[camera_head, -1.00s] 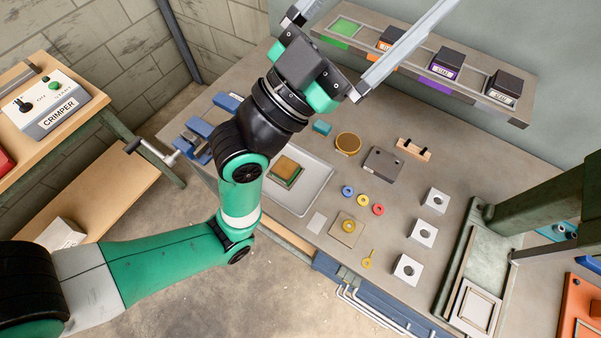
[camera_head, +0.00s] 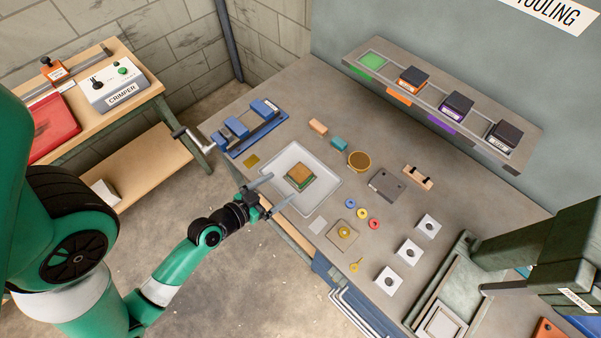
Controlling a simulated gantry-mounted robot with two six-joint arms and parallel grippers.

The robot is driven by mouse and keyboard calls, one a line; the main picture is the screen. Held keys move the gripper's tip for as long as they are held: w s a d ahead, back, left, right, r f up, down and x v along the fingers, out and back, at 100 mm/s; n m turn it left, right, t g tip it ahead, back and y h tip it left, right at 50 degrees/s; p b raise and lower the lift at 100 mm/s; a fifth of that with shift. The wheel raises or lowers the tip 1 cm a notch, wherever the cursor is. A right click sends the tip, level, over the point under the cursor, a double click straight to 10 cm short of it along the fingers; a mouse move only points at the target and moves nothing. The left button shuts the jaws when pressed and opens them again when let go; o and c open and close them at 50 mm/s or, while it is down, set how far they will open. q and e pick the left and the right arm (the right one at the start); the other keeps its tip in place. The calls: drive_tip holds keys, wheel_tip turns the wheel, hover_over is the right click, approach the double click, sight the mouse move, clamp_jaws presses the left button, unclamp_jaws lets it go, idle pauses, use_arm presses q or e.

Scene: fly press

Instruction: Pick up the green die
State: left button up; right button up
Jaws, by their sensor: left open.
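A block with a green base and a tan-brown top, which appears to be the green die (camera_head: 300,176), sits in the grey tray (camera_head: 326,196) on the workbench. My left gripper (camera_head: 278,189) is open and empty at the tray's left front side. Its two fingers point toward the block, apart from it in the picture; its height above the tray is hard to judge. The green-marked shelf slot (camera_head: 372,61) is empty. My right gripper is out of view.
The shelf also holds dark dies at the orange (camera_head: 413,79), purple (camera_head: 457,103) and rightmost (camera_head: 503,134) slots. A blue vise (camera_head: 245,128) stands behind the tray to the left. Rings, plates and white blocks lie to the right, before the green press (camera_head: 550,240).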

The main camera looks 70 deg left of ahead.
sight(300, 172)
use_arm(q)
drive_tip(key=x, duration=0.5)
drive_tip(key=shift+r, duration=0.1)
drive_tip(key=x, duration=0.5)
drive_tip(key=shift+w+a+r, duration=0.1)
drive_tip(key=shift+a+r, duration=0.05)
drive_tip(key=shift+r, duration=0.05)
drive_tip(key=shift+c, duration=0.2)
clamp_jaws()
drive_tip(key=shift+r, duration=0.1)
